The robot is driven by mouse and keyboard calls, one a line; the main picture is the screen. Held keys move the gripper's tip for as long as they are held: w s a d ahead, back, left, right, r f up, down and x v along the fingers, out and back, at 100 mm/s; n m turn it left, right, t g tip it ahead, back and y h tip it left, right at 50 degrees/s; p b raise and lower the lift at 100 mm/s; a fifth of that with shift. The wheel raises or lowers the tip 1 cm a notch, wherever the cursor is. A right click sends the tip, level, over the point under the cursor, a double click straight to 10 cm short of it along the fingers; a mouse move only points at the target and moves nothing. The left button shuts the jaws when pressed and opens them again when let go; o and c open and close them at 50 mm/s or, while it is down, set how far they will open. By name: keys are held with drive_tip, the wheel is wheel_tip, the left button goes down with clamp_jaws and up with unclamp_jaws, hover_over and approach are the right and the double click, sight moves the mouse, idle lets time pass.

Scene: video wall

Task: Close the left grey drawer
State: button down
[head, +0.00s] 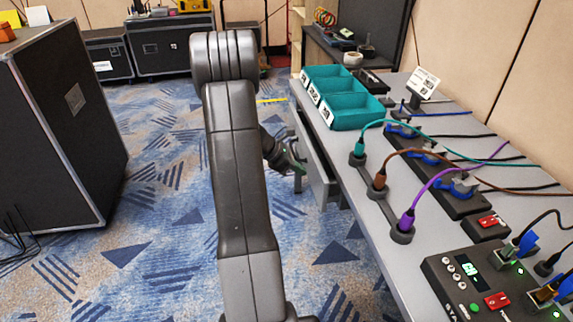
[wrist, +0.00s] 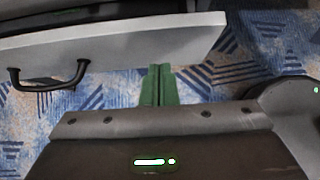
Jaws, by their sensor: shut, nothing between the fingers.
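The grey drawer (head: 319,172) stands pulled out from under the desk's near edge in the head view. In the wrist view its pale front panel (wrist: 125,45) runs across the upper part, with a black bar handle (wrist: 48,76) at the left. My gripper (head: 299,166) is beside the drawer's front in the head view, partly hidden by my arm. In the wrist view my gripper's green fingers (wrist: 160,70) are together and empty, at the panel's lower edge and right of the handle. I cannot tell whether they touch the panel.
The grey desk (head: 345,160) carries teal bins (head: 350,107), cable posts with a purple plug (head: 407,219), and a black control box (head: 470,285). A black case (head: 60,130) stands at the left. Patterned carpet (head: 150,230) is open between the case and desk.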

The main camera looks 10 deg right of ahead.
drive_tip(key=shift+d+r, duration=0.15)
drive_tip(key=shift+d, duration=1.45)
drive_tip(key=shift+w+d, duration=0.1)
drive_tip(key=shift+d, duration=1.25)
drive_tip(key=shift+a, duration=0.6)
drive_tip(key=p, duration=0.2)
approach(317, 169)
drive_tip(key=a+r, duration=0.2)
drive_tip(key=a, duration=0.2)
drive_tip(key=shift+a+f, duration=0.15)
drive_tip(key=shift+f, duration=0.1)
